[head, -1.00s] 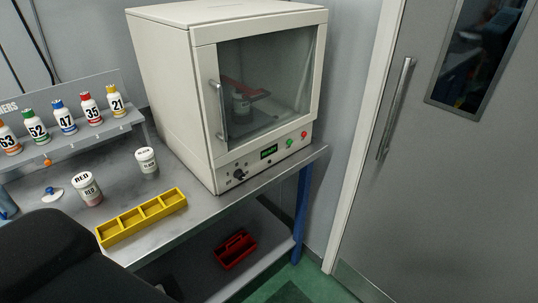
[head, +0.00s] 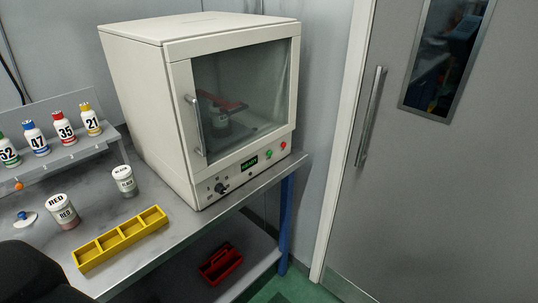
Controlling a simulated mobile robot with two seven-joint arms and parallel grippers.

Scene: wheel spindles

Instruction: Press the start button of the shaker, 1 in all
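The shaker (head: 150,90) is a cream box with a glass door, standing on the right end of the metal bench. Its door is shut, with a vertical handle (head: 196,125) on the left side. Through the glass a red clamp part and a pale container show dimly. On the front panel below the door are a dark knob (head: 221,188), a lit green display (head: 249,163), a green button (head: 268,154) and a red button (head: 283,146). Neither of my grippers is in view.
A yellow divided tray (head: 121,238), a jar marked RED (head: 63,211), a smaller jar (head: 124,181) and a blue-and-white item (head: 25,219) are on the bench (head: 190,228). Numbered bottles stand on a rack behind. A red caddy (head: 221,263) sits on the lower shelf. A grey door is right.

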